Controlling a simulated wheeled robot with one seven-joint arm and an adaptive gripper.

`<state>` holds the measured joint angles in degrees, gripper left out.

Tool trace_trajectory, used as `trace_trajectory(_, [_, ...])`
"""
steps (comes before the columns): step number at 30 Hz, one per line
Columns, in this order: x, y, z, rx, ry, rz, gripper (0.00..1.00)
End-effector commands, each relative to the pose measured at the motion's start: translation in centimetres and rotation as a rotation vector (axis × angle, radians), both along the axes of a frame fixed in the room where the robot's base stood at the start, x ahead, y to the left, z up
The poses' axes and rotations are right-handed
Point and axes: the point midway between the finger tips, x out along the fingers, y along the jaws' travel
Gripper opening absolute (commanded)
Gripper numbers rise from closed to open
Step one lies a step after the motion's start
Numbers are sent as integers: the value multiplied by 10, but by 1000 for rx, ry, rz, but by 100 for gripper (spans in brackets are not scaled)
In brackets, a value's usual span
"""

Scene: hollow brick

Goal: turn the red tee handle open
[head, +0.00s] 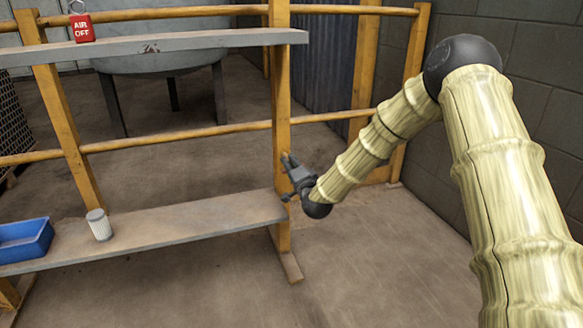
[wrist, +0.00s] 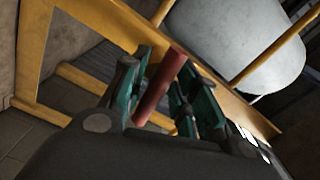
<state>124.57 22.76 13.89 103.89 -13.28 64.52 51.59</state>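The red tee handle (wrist: 160,88) shows in the wrist view as a slanting red bar between the two dark green-and-black fingers of my gripper (wrist: 162,82). The fingers stand apart on either side of it. A gap shows on the bar's left side; on its right the bar overlaps or comes close to the finger, and I cannot tell whether they touch. In the head view my gripper (head: 290,164) is at the right-hand yellow post, above the lower shelf. The red handle cannot be made out there, and its stem and mount are hidden in both views.
The yellow post (head: 282,120) stands right behind my gripper. The lower shelf (head: 185,230) carries a blue bin (head: 24,240) and a pale cylinder (head: 99,224). A red "AIR OFF" tag (head: 82,28) is at the upper shelf (head: 190,42). Floor at the front right is clear.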

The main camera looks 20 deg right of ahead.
Motion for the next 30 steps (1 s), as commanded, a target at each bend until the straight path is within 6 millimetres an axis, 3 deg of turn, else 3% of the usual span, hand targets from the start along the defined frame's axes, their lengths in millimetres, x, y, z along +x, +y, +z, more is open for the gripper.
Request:
trace_trajectory(23, [-110,-5,-2,2,10,0,38])
trace_trajectory(30, [-129,11,-29,-77,116,33,38])
